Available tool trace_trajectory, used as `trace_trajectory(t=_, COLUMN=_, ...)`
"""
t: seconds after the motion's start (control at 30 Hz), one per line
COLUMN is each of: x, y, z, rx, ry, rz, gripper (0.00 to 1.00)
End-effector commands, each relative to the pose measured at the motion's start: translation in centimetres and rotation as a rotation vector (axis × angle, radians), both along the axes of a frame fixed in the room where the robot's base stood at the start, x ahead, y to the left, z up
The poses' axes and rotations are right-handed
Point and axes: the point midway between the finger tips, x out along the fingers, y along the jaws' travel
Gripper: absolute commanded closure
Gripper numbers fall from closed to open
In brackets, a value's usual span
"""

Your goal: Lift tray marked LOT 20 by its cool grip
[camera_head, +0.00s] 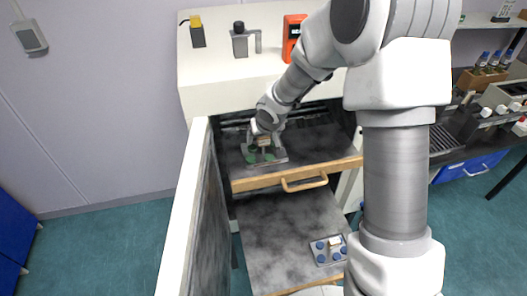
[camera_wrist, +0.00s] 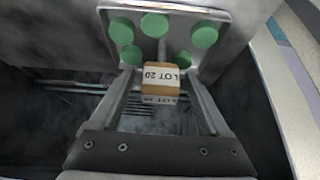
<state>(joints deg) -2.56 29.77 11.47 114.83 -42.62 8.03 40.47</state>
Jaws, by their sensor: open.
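The tray marked LOT 20 is a grey metal plate (camera_head: 281,155) with several green discs, lying on a dark shelf or drawer surface (camera_head: 310,147). It also shows at the top of the wrist view (camera_wrist: 180,16). Its tan block grip (camera_wrist: 161,79) carries a white label reading LOT 20 and sits at the tray's near edge there. My gripper (camera_wrist: 160,84) is open, with one finger on each side of the grip. I cannot tell whether either finger touches it. In the head view my gripper (camera_head: 264,137) is over the tray and partly hides it.
A wooden front bar with a handle (camera_head: 304,183) edges the dark surface. A second tray (camera_head: 318,243) with blue discs lies on a lower grey surface (camera_head: 280,235). A pale side wall (camera_head: 185,205) stands close on the left. A white housing (camera_head: 225,85) overhangs behind.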

Motion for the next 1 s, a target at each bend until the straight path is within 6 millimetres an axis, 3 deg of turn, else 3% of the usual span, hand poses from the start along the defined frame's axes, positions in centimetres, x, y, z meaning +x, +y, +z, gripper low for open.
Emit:
trace_trajectory(t=0.33, x=0.48, y=0.08, z=-0.78, rx=0.000, ry=-0.001, rz=0.000, gripper=0.20)
trace_trajectory(t=0.8, x=0.44, y=0.06, z=-0.78, rx=0.000, ry=0.000, rz=0.000, gripper=1.00)
trace_trajectory(t=1.0, x=0.48, y=0.08, z=-0.73, rx=0.000, ry=-0.001, rz=0.001, gripper=1.00)
